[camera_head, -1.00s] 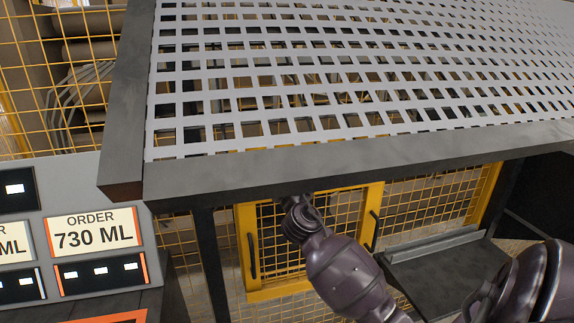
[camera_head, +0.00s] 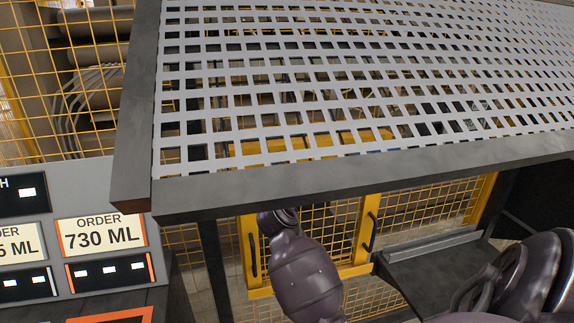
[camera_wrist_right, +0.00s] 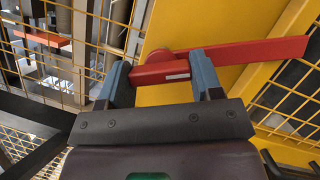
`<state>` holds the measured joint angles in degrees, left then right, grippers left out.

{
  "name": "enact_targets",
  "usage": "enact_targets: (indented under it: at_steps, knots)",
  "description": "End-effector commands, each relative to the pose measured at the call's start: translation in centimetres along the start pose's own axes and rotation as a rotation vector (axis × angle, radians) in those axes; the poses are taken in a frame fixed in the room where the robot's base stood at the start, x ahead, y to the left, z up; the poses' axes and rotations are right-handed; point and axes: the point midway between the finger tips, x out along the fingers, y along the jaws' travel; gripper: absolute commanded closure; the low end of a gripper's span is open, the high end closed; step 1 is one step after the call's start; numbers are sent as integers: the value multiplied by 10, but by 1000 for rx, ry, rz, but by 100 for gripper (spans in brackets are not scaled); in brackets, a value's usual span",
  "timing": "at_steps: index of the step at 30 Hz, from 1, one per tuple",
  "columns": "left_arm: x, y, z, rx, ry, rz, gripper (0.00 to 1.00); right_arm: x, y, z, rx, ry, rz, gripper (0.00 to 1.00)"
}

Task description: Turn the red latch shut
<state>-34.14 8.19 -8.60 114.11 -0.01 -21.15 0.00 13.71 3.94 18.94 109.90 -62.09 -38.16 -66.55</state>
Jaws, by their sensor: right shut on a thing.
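In the right wrist view, the red latch (camera_wrist_right: 245,53) is a long flat bar. It runs nearly level, rising slightly to the right, across a yellow post (camera_wrist_right: 220,22), with a round red hub behind it. My right gripper (camera_wrist_right: 161,62) has its blue-grey fingers on both sides of the bar's left part and is shut on it. A small white label shows on the bar between the fingers. In the head view, my right arm reaches up under the grating; its gripper and the latch are hidden there. My left gripper is in neither view.
A grey grating (camera_head: 330,90) with a dark front beam (camera_head: 350,180) lies above my arm. Yellow mesh doors with black handles (camera_head: 369,232) stand behind it. An order display (camera_head: 102,236) is at the left. Another red bar (camera_wrist_right: 40,37) shows at the wrist view's left.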

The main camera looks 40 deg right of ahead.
Motion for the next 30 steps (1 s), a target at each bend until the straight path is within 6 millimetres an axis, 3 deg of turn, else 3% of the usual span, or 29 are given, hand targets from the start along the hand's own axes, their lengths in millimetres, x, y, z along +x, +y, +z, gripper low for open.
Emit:
enact_targets:
  at_steps: [6,15,30]
  knots:
    - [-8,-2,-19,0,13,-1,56,0,4,1,182,0,-75,83]
    - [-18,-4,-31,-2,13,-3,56,0,3,1,364,-1,-152,83]
    - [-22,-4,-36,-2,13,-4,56,0,1,0,466,0,-194,83]
